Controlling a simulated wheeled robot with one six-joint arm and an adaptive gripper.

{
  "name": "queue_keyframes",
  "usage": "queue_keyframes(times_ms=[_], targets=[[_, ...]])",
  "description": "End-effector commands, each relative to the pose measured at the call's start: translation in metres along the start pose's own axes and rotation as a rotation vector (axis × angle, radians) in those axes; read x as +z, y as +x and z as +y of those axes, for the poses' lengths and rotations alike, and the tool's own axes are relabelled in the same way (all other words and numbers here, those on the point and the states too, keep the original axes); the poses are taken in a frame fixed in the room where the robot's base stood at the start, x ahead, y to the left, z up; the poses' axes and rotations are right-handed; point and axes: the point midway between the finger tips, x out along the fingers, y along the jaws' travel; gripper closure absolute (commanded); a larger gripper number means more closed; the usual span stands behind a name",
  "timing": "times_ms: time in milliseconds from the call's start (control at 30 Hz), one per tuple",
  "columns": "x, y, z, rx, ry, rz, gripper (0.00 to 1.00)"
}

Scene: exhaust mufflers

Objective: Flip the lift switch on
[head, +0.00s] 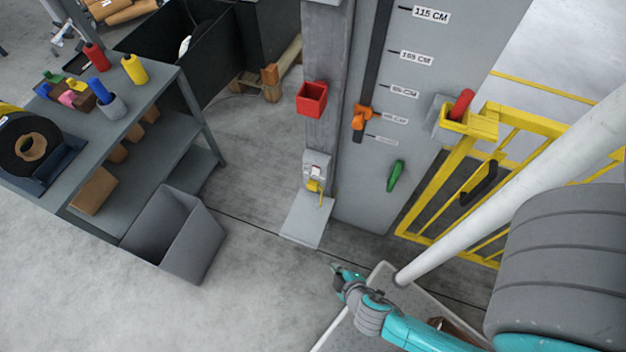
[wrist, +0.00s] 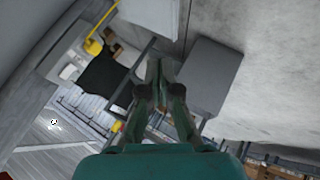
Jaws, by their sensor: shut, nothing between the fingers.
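A small light grey switch box (head: 316,165) is mounted low on the grey post, with a yellow part (head: 314,186) at its lower side. I cannot tell which way its switch is set. My gripper (head: 339,270) is in the lower middle of the head view, in front of and below the box, apart from it and touching nothing. In the wrist view my gripper (wrist: 159,72) has its fingers together and empty. A yellow part (wrist: 94,47) shows at the upper left there; I cannot tell whether it belongs to the switch box.
A red box (head: 311,99) hangs on the post above. A panel with a centimetre scale carries an orange slider (head: 361,118) and a green handle (head: 396,175). A yellow gate (head: 448,190) stands right.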

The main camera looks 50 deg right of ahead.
Motion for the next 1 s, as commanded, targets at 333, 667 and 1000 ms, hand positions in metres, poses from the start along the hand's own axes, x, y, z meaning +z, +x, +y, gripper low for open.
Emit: queue_keyframes(times_ms=[333, 667, 1000], targets=[[-0.018, 0.081, 0.029, 0.247, -0.172, -0.219, 1.00], [-0.078, 0.112, 0.071, 0.561, -0.261, -0.377, 1.00], [-0.143, 0.106, 0.096, 0.826, -0.274, -0.451, 1.00]])
